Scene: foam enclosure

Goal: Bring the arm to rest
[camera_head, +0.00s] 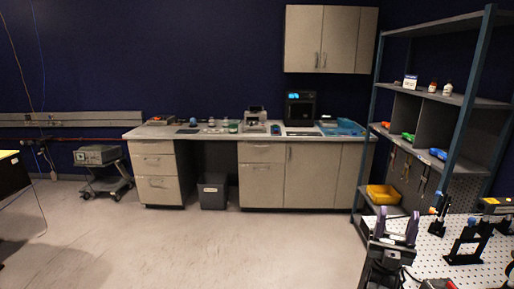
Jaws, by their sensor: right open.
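My right gripper (396,227) is at the lower right of the head view, its two dark purple fingers pointing up and spread apart. The gap between the fingers is empty. It is in front of the left edge of a white perforated table (436,250); I cannot tell whether it is above the table or beside it. My left gripper does not show.
Black fixtures (466,246) stand on the perforated table. Behind it rises a shelf rack (455,98) with a yellow bin (383,195) low down. A counter (262,180) lines the back wall, with a grey bin (212,192) below. The mid-floor is clear.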

